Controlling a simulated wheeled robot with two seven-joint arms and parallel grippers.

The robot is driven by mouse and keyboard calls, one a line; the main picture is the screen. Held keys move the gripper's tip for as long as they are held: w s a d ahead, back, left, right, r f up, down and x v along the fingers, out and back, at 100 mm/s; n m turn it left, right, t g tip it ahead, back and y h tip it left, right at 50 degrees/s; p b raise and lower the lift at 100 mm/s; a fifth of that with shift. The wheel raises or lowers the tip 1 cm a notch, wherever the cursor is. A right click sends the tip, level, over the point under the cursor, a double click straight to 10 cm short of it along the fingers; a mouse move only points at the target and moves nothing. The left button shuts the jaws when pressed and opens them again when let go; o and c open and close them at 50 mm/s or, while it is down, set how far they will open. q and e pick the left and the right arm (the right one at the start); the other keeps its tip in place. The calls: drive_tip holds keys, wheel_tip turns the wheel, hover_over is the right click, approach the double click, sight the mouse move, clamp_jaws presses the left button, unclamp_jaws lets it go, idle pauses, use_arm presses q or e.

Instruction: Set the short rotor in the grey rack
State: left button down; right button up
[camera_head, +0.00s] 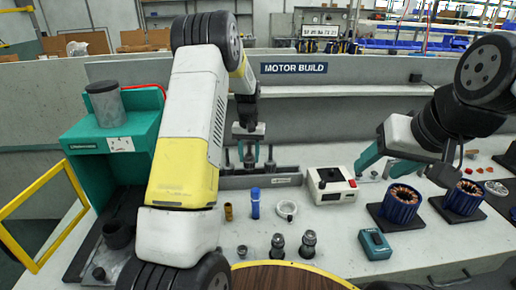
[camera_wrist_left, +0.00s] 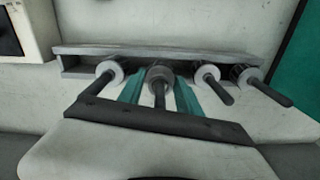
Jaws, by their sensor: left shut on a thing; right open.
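The grey rack (camera_head: 270,182) is a low channel at the back of the bench, below the wall ledge. It also shows in the left wrist view (camera_wrist_left: 160,52). My left gripper (camera_head: 249,158) is over the rack, pointing down. In the left wrist view its teal fingers are shut on a rotor (camera_wrist_left: 160,75) with a grey body and dark shaft, at the rack. Other rotors stand on either side, one (camera_wrist_left: 110,72) to the left and two (camera_wrist_left: 207,73) to the right. Whether the held rotor touches the rack floor is unclear. My right gripper (camera_head: 402,172) is open and empty above the bench.
A white box with a red button (camera_head: 332,185) stands just right of the rack. Blue stators (camera_head: 400,205) sit on black pads at right. A blue cylinder (camera_head: 255,204), white ring (camera_head: 287,210) and teal meter (camera_head: 375,244) stand in front. A green machine (camera_head: 110,135) is at left.

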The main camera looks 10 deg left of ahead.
sight(249, 146)
use_arm(q)
drive_tip(key=shift+f, duration=0.2)
drive_tip(key=shift+f, duration=0.75)
drive_tip(key=shift+f, duration=0.15)
drive_tip(key=c, duration=0.5)
unclamp_jaws()
drive_tip(key=shift+r, duration=3)
